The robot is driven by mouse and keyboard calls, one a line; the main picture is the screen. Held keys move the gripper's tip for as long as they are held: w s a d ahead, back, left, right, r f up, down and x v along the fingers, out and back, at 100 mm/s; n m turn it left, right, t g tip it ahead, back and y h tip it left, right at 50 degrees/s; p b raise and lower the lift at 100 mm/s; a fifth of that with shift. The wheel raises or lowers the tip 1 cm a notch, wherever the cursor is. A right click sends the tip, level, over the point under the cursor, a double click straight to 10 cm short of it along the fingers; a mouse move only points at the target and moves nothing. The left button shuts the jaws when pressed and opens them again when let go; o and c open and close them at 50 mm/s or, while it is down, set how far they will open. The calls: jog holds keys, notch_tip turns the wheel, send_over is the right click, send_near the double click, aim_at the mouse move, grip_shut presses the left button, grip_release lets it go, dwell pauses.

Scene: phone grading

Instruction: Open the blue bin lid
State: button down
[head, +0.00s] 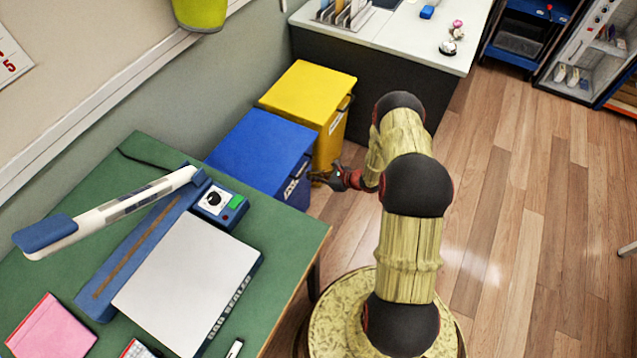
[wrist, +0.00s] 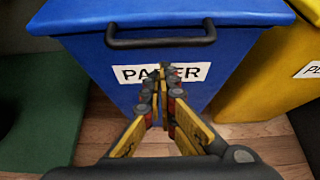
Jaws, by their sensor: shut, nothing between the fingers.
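The blue bin (head: 262,150) stands on the floor between the green table and the yellow bin, with its flat lid closed. In the wrist view the blue lid (wrist: 160,10) runs across the top, and a black bar handle (wrist: 160,36) is on the front just under its edge. A white label reading PAPER (wrist: 130,74) is below the handle, partly hidden by my fingers. My gripper (head: 322,177) is in front of the bin; in the wrist view its fingertips (wrist: 164,72) are together and empty, below the handle in the picture. I cannot tell whether they touch the bin front.
A yellow bin (head: 305,92) stands right beside the blue one. A green table (head: 285,255) with a bag sealer (head: 190,285) is close on the near left. A white-topped desk (head: 400,40) is behind. The wooden floor to the right is clear.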

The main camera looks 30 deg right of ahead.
jog(key=shift+a+r, duration=0.2)
jog(key=shift+r, duration=0.6)
